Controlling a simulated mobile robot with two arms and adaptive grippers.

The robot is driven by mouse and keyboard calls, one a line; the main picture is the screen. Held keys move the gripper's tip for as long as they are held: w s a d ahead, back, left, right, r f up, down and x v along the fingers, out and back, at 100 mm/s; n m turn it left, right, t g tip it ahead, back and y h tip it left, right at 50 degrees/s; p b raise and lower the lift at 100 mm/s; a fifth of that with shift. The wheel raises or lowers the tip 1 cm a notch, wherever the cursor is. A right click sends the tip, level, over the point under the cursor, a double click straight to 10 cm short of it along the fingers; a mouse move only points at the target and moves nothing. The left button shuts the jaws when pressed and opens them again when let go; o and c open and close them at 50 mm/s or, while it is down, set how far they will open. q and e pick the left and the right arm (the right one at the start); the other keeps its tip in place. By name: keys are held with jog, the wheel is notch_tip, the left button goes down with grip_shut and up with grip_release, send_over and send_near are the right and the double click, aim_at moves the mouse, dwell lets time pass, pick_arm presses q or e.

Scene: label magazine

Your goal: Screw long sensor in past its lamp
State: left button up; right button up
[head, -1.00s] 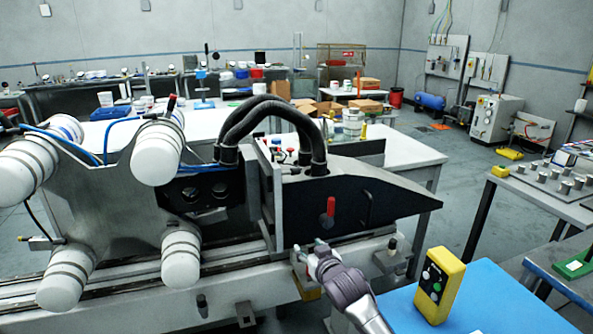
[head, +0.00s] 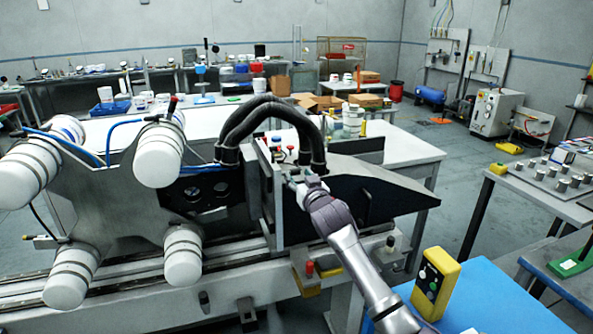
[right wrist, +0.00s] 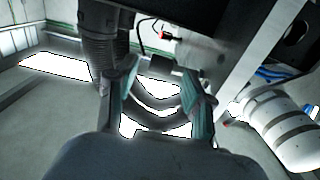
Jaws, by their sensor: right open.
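My right gripper (head: 292,178) is raised in front of the black wedge-shaped housing, close below the thick black hoses (head: 265,112). In the right wrist view its two greenish fingers (right wrist: 155,100) stand apart, with nothing seen held between them. Small red-topped parts (head: 277,140) sit on top of the machine in the head view. I cannot tell which part is the long sensor or its lamp. My left gripper is not in view.
The black housing (head: 385,195) juts right behind my arm. White rollers (head: 157,155) stand at left. A yellow button box (head: 436,283) stands on the blue surface (head: 490,305). A ribbed hose (right wrist: 100,45) and white roller (right wrist: 285,130) flank the fingers in the wrist view.

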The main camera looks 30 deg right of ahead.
aim_at(295, 172)
jog(key=shift+x, duration=1.35)
grip_shut()
jog(key=shift+r+p, duration=0.15)
jog(key=shift+p, duration=0.35)
jog(key=g+p, duration=0.1)
jog(key=p, duration=0.4)
jog(key=shift+r+g+y, duration=0.3)
jog(key=shift+r+y, duration=0.05)
jog(key=shift+y, duration=0.05)
jog(key=shift+f+p, duration=0.1)
jog(key=shift+p, duration=0.5)
jog(key=shift+f+g, duration=0.1)
jog(key=shift+g, duration=0.2)
jog(key=shift+f, duration=0.15)
